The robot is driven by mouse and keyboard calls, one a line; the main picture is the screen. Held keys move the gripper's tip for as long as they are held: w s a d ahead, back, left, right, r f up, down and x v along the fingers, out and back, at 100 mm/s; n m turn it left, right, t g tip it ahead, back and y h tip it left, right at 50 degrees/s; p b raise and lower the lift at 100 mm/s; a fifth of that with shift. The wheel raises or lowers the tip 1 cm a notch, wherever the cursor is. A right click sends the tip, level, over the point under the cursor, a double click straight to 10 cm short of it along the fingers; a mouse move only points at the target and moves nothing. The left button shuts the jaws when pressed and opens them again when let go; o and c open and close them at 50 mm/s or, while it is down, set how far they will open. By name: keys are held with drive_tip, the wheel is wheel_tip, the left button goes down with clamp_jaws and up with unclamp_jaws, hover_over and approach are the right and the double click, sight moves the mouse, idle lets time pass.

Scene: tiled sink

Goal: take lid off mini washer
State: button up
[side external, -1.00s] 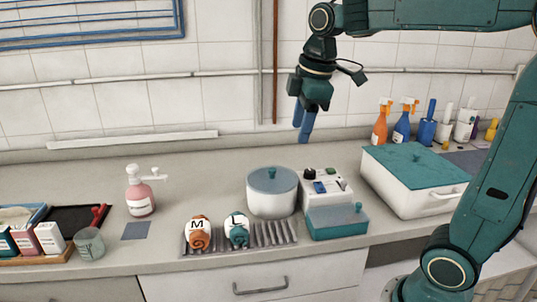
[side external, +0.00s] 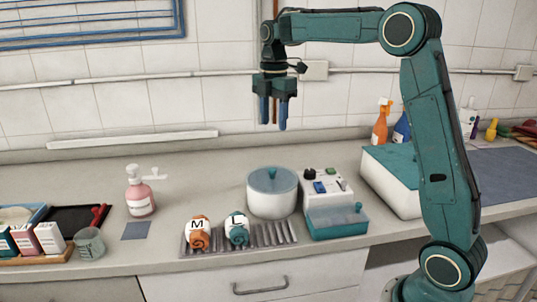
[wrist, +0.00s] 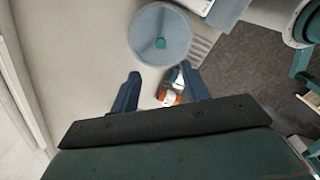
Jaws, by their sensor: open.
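The mini washer is a round white tub (side external: 272,201) on the counter, joined on its right by a white control box (side external: 326,191) with knobs. Its grey-blue lid (side external: 272,180) with a small teal knob (side external: 272,172) sits on top of the tub. The lid (wrist: 160,34) and its knob (wrist: 160,43) also show in the wrist view, beyond my fingertips. My gripper (side external: 273,126) points down above the tub and is well clear of the lid. In the wrist view its blue fingers (wrist: 163,82) are apart with nothing held between them.
A ribbed tray (side external: 265,236) with an orange roll (side external: 199,237) marked M and a teal roll (side external: 237,230) marked L lies in front. A pink pump bottle (side external: 140,196) stands left. A white box with teal lid (side external: 388,178) stands right. The counter behind the tub is clear.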

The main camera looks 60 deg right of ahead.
drive_tip(key=shift+f, duration=0.1)
hover_over(272, 169)
drive_tip(key=shift+d+f, duration=0.15)
drive_tip(key=shift+f, duration=1.95)
drive_tip(key=shift+d+f, duration=0.1)
drive_tip(key=shift+f, duration=2)
drive_tip(key=shift+a+f, duration=0.15)
drive_tip(key=shift+f, duration=2.45)
clamp_jaws()
drive_tip(key=shift+r, duration=0.15)
wheel_tip(272, 169, up, 20)
